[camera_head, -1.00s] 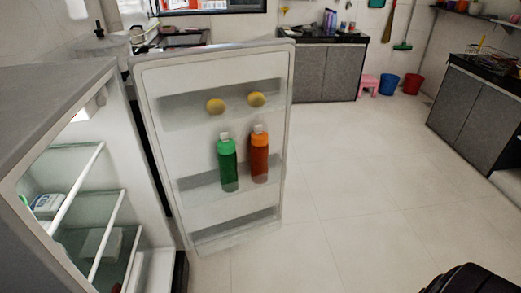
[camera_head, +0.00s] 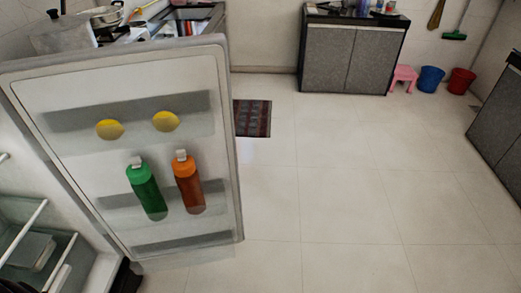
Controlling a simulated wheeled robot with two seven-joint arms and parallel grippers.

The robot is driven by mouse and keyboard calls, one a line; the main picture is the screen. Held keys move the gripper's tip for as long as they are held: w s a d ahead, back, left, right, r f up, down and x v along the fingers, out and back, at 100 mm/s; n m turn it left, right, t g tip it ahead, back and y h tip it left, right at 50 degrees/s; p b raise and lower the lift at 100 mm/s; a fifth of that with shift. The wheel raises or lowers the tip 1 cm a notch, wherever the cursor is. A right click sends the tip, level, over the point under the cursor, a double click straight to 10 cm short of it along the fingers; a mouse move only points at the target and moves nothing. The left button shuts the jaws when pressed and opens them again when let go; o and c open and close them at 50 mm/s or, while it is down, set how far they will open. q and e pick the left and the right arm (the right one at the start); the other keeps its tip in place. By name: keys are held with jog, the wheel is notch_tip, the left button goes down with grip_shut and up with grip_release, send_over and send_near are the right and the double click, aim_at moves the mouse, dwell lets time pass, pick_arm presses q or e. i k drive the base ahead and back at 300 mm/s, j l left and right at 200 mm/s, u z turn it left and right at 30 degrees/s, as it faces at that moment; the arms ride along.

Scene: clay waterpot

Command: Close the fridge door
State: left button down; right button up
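The fridge door (camera_head: 150,85) stands open on the left, its inner side facing me. Its shelves hold two yellow round items (camera_head: 110,129), a green bottle (camera_head: 146,188) and an orange bottle (camera_head: 188,182). The fridge interior (camera_head: 35,240) shows at the lower left, with glass shelves and a container. The rest of the fridge body is out of frame. A dark shape at the bottom left edge is too cut off to identify. Neither of my grippers can be made out in this view.
A tiled floor (camera_head: 330,190) lies clear right of the door. A dark patterned mat (camera_head: 252,118) lies behind the door. A grey cabinet (camera_head: 350,58), pink stool (camera_head: 403,77), blue bucket (camera_head: 430,78) and red bucket (camera_head: 461,80) stand at the back. Another cabinet (camera_head: 500,120) is at right.

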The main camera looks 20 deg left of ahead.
aim_at(62, 99)
jog(key=i+l+z, duration=0.3)
jog(key=i, duration=0.2)
jog(key=i+l+z, duration=0.15)
jog(key=i+z, duration=0.2)
jog(key=i, duration=0.15)
jog(key=i+u, duration=0.4)
jog(key=i+l+u, duration=0.2)
jog(key=i+u, duration=0.4)
jog(key=u, duration=0.3)
jog(key=i+u, duration=0.25)
jog(key=u, duration=0.25)
jog(key=i+l+u, duration=0.15)
jog(key=u, duration=0.3)
jog(key=i+l+u, duration=0.2)
jog(key=u, duration=0.3)
jog(key=i+l+u, duration=0.1)
jog(key=l+u, duration=0.25)
jog(key=u, duration=0.15)
jog(key=i+l+u, duration=0.2)
jog(key=u, duration=0.25)
jog(key=i+l+u, duration=0.2)
jog(key=u, duration=0.3)
jog(key=i+l+u, duration=0.1)
jog(key=l+u, duration=0.35)
jog(key=i+l+u, duration=0.1)
jog(key=l+u, duration=0.2)
jog(key=u, duration=0.15)
